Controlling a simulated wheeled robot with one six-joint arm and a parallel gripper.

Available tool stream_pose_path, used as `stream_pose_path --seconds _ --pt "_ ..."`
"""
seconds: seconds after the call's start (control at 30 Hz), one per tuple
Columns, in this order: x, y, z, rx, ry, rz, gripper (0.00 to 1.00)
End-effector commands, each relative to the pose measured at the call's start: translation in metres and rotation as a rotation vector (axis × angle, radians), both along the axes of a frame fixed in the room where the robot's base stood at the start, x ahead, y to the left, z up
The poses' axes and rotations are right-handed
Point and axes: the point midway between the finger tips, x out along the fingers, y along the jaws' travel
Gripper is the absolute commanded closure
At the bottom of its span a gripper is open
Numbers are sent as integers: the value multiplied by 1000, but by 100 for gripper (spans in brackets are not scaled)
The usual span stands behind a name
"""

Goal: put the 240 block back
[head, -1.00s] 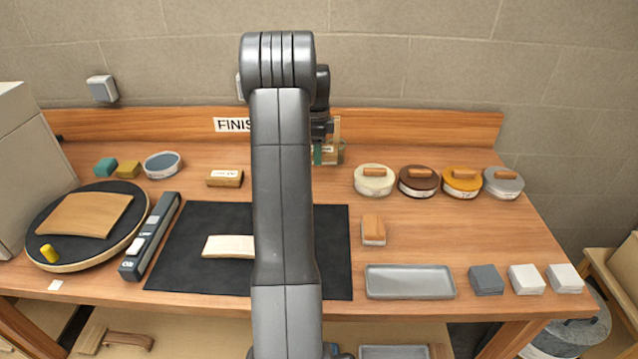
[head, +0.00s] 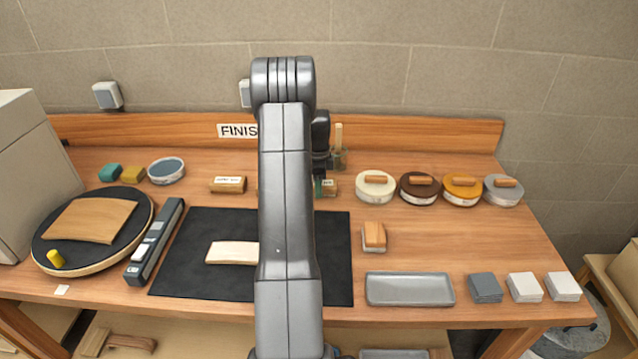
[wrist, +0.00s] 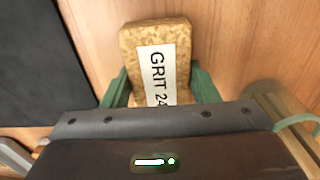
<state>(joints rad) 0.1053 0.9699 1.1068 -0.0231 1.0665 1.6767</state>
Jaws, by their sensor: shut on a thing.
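The 240 block (wrist: 135,48) is a tan, cork-like block with a white label; "GRIT 24" is readable and the rest is cut off. My gripper (wrist: 160,90) is shut on it, with a green finger on each side. In the head view my gripper (head: 319,188) is right of my arm, over the back of the bench, and a bit of the labelled block (head: 329,188) shows beside it. I cannot tell whether the block touches the bench. Another labelled tan block (head: 228,185) lies left of my arm. My arm hides the space between.
A jar (head: 338,160) with a stick stands behind my gripper. Several round tins with brushes, the first cream (head: 375,187), stand to the right. A black mat (head: 200,277) with a pale bent strip (head: 232,253) lies in front. A grey tray (head: 410,290) is front right.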

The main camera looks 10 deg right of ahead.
Motion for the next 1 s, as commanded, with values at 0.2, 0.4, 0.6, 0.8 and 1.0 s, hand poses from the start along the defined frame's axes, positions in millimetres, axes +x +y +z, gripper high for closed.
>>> stream_pose_path --seconds 0.2,0.4,0.6,0.8,1.0 --pt "0 0 -3 0 0 0 28" --pt "0 0 -3 0 1 0 24" --pt "0 0 3 0 0 0 24" --pt "1 1 34 0 -5 0 24" --pt "1 2 79 0 -5 0 24"
